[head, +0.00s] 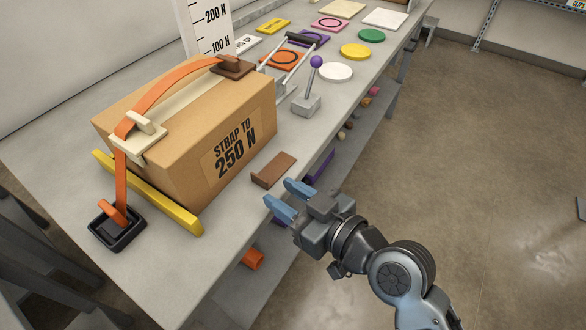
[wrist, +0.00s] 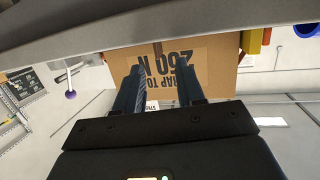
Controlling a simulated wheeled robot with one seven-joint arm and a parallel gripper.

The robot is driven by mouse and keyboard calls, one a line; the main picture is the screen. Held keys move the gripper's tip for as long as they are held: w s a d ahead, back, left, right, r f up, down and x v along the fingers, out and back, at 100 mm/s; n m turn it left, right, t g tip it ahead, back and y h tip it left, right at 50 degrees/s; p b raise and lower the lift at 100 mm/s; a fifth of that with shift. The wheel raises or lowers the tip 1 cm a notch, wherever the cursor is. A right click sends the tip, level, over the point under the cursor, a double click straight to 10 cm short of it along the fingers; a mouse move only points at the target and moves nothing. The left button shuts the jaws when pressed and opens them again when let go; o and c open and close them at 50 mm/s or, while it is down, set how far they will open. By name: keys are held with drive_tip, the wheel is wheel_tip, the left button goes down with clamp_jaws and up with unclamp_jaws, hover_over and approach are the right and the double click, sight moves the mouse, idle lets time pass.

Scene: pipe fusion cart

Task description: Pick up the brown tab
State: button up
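The brown tab (head: 274,169) is a flat brown block lying on the table near its front edge, right of the cardboard box. My gripper (head: 278,192) has two blue fingers, apart, with nothing seen between them. In the head view the fingertips are just below the tab in the picture, close to the table edge; I cannot tell the exact gap. In the wrist view the open fingers (wrist: 158,88) point toward the box, which appears upside down. A narrow brown strip shows between them near the table edge, but I cannot tell whether it is the tab.
The cardboard box (head: 190,130), marked "STRAP TO 250 N", carries an orange strap (head: 165,88) and a brown piece (head: 232,67) on top. A yellow bar (head: 150,195) lies beside it. A purple-knobbed lever (head: 308,100) stands behind the tab. A lower shelf holds small parts.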

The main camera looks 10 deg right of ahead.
sight(258, 176)
drive_tip(key=shift+w+a, duration=0.45)
drive_tip(key=shift+w, duration=0.1)
drive_tip(key=p+x, duration=0.1)
drive_tip(key=x, duration=0.2)
drive_tip(key=p+x, duration=0.1)
drive_tip(key=x, duration=0.2)
drive_tip(key=shift+r, duration=0.2)
drive_tip(key=shift+w+a+f, duration=0.2)
drive_tip(key=shift+w, duration=0.1)
clamp_jaws()
